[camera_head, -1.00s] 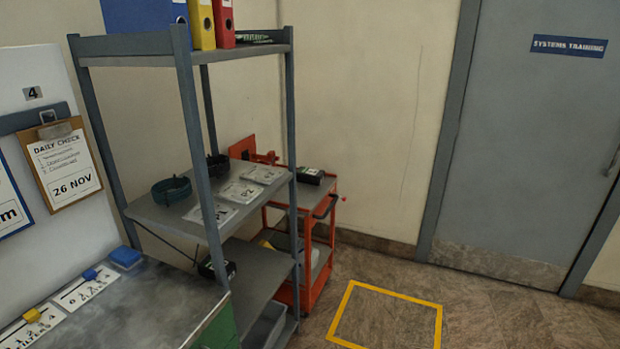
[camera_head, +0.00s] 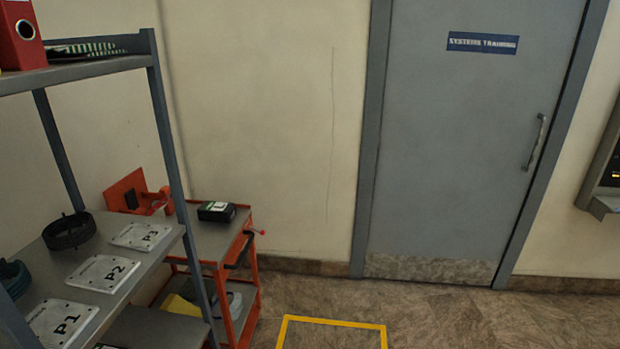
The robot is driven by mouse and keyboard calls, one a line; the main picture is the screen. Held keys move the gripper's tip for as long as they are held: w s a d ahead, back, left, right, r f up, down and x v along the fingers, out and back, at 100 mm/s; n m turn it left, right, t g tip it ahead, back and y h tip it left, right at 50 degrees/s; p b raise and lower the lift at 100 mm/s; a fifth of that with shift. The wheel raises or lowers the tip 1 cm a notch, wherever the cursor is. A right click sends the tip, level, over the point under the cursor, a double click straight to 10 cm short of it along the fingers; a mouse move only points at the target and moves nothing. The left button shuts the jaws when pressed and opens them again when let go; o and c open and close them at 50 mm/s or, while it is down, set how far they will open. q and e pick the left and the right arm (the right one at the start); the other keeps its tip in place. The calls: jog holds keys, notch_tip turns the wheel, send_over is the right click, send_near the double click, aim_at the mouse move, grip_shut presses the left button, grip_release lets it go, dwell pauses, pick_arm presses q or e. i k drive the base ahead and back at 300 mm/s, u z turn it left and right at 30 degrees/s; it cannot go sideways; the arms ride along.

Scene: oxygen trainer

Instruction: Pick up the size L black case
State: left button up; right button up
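A small black case (camera_head: 217,211) with a green and white label, which seems to read L, lies on the top of the orange trolley (camera_head: 239,251). It sits near the trolley's back right, in front of the wall. Another dark item shows only slightly at the bottom edge, on the shelf's lower level, and I cannot tell what it is. Neither of my grippers is in view.
The grey shelf unit (camera_head: 165,130) stands at the left, with plates marked P1 (camera_head: 62,322), P2 (camera_head: 103,273) and P3 (camera_head: 141,236) and dark coils (camera_head: 69,231). A yellow floor outline (camera_head: 335,321) lies right of the trolley. Floor before the grey door (camera_head: 450,150) is clear.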

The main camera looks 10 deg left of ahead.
aim_at(209, 211)
jog(key=z, duration=0.35)
jog(key=i, duration=2.05)
jog(key=u, duration=0.25)
jog(key=i, duration=1.1)
jog(key=u, duration=1.4)
jog(key=i, duration=0.9)
jog(key=u, duration=0.6)
